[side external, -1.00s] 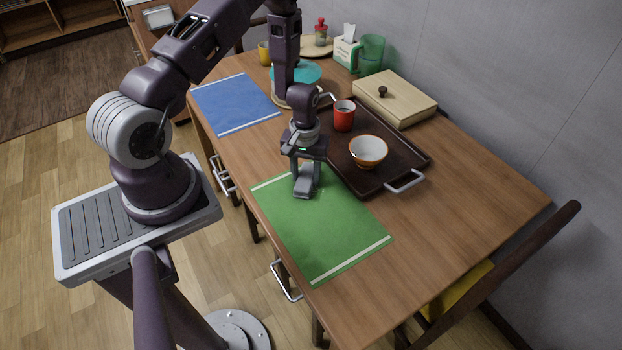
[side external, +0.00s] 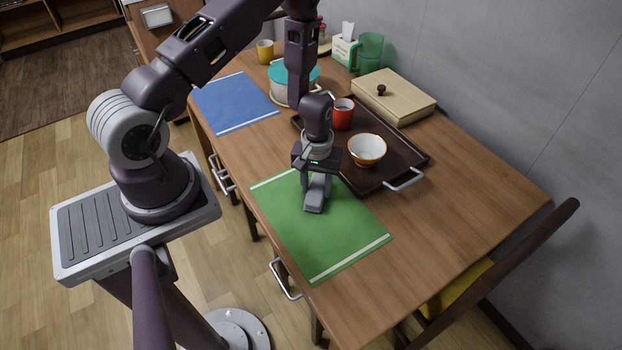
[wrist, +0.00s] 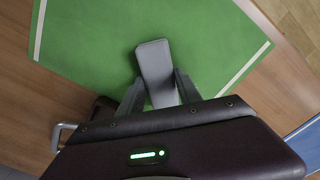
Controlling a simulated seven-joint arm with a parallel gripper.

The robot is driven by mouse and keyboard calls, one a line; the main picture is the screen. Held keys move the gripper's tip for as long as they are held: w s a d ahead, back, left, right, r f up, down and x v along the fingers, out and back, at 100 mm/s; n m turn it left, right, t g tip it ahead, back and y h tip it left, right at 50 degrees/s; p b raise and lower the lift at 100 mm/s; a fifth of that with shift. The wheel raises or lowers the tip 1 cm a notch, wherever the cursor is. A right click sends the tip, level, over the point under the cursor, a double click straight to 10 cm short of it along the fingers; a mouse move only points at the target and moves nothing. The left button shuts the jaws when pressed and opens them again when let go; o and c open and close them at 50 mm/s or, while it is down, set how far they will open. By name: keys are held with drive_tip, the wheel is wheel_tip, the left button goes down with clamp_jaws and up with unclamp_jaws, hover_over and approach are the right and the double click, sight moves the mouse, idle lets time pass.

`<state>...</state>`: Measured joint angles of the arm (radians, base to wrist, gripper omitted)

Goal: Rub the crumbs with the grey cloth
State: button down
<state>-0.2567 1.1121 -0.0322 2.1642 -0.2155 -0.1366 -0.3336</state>
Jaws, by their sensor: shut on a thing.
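The grey cloth (side external: 314,203) looks like a folded, flat pad on the green placemat (side external: 322,245), near the mat's upper edge. My gripper (side external: 317,184) is above it, pointing down, with its fingers shut on it. In the wrist view the cloth (wrist: 154,63) sticks out between the two fingers (wrist: 158,90) over the green mat (wrist: 95,45). I cannot tell whether the cloth presses on the mat or hovers just above it. I cannot make out any crumbs; part of the mat is hidden under the cloth and gripper.
A dark tray (side external: 398,166) with a red mug (side external: 343,117) and an orange-white bowl (side external: 367,150) stands close behind my gripper. A blue placemat (side external: 235,103), a teal-lidded pot (side external: 291,82) and a wooden box (side external: 395,97) are farther back. The mat's front part is clear.

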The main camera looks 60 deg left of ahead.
sight(317, 189)
drive_tip(key=shift+d+r, duration=0.1)
drive_tip(key=shift+r, duration=3.9)
drive_tip(key=w+d+r+m, duration=0.1)
drive_tip(key=w+d+m, duration=0.3)
drive_tip(key=w+d, duration=0.5)
drive_tip(key=w+d+r+m, duration=0.1)
drive_tip(key=w+d+m, duration=0.45)
drive_tip(key=d, duration=0.65)
drive_tip(key=shift+n, duration=0.25)
drive_tip(key=f, duration=1)
drive_tip(key=shift+w+d, duration=0.35)
drive_tip(key=shift+w, duration=0.05)
drive_tip(key=shift+f, duration=0.1)
drive_tip(key=c, duration=0.8)
unclamp_jaws()
